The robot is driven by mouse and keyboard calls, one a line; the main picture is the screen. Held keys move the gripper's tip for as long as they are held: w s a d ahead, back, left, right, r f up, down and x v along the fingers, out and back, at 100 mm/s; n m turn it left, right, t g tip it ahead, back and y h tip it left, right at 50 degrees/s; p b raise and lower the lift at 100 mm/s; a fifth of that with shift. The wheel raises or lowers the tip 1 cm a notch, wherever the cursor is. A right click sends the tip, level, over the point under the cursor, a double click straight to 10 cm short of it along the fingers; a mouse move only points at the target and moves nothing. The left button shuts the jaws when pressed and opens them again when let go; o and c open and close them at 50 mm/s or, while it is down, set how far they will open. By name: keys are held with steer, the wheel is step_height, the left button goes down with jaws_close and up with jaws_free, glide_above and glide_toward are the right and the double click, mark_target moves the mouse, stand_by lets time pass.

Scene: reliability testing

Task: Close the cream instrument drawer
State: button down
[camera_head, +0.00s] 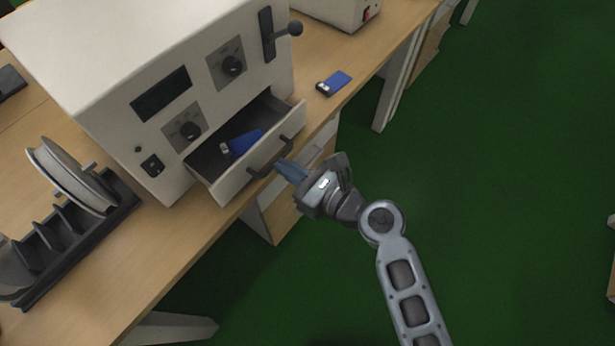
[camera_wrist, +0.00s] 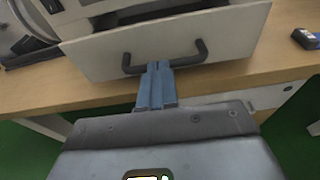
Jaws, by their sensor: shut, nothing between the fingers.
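The cream instrument (camera_head: 100,60) stands on the wooden bench, and its drawer (camera_head: 232,186) is pulled out toward me. A blue object (camera_head: 245,142) with a pale end lies inside the drawer. The drawer front also fills the top of the wrist view (camera_wrist: 90,58), with its dark bar handle (camera_wrist: 190,60). My gripper (camera_head: 290,170) is shut and empty. Its blue fingertips (camera_wrist: 158,70) point at the drawer front, near the middle of the handle. I cannot tell whether they touch it.
A blue and black device (camera_head: 334,83) lies on the bench right of the instrument. A black rack (camera_head: 75,235) with a pale reel (camera_head: 70,175) stands at left. Another cream box (camera_head: 335,8) is at the top. The green floor at right is clear near my arm.

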mark_target(261, 150)
steer(key=x, duration=0.2)
steer(key=r+x, duration=0.1)
steer(key=x, duration=0.5)
steer(key=shift+w+a+r, duration=0.2)
steer(key=shift+a+r, duration=0.1)
steer(key=shift+a, duration=0.05)
steer(key=shift+w+a+r, duration=0.1)
steer(key=shift+a+r, duration=0.05)
steer(key=shift+r+p, duration=0.1)
steer(key=shift+p, duration=0.25)
steer(key=shift+s+d, duration=0.25)
steer(key=p+v, duration=0.1)
steer(key=v, duration=1.2)
steer(key=shift+s+d, duration=0.15)
steer(key=shift+d, duration=0.2)
